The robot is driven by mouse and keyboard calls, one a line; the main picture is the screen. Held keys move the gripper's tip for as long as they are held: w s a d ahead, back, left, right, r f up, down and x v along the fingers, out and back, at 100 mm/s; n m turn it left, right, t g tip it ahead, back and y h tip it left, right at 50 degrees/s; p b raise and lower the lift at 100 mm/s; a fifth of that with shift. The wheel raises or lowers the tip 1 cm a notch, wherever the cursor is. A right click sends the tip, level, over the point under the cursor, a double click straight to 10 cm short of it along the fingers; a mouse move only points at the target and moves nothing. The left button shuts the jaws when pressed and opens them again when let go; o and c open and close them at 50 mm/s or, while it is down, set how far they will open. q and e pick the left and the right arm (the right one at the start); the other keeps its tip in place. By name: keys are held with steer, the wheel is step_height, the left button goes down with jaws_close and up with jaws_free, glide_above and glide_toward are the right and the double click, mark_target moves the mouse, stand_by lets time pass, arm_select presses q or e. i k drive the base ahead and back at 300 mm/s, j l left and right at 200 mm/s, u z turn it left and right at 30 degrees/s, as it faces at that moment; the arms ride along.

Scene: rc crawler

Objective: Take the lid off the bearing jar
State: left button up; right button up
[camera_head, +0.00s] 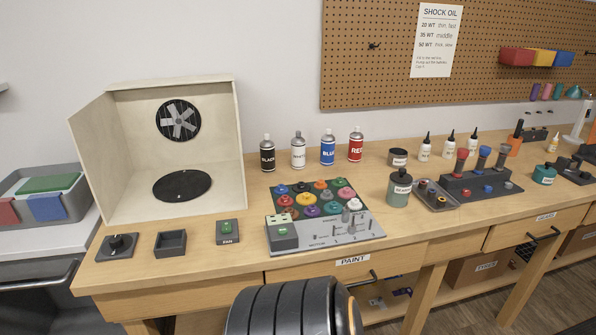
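I cannot tell for certain which container is the bearing jar, because the labels are too small to read. A grey-green jar (399,194) with a dark knobbed lid (401,175) stands upright near the bench's front edge, right of the colour tray. Its lid is on. A small teal round container (544,176) stands farther right, next to the dark shock stand. A dark open-looking tin (398,158) stands behind the grey-green jar.
The wooden bench (230,268) holds a spray booth (165,150), several paint cans (298,150), a tray of coloured pots (322,215) and a dark stand with upright shocks (480,186). Small bottles (448,146) stand behind. Bare bench lies in front of the grey-green jar.

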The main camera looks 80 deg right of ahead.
mark_target(401, 177)
steer(key=z, duration=3.65)
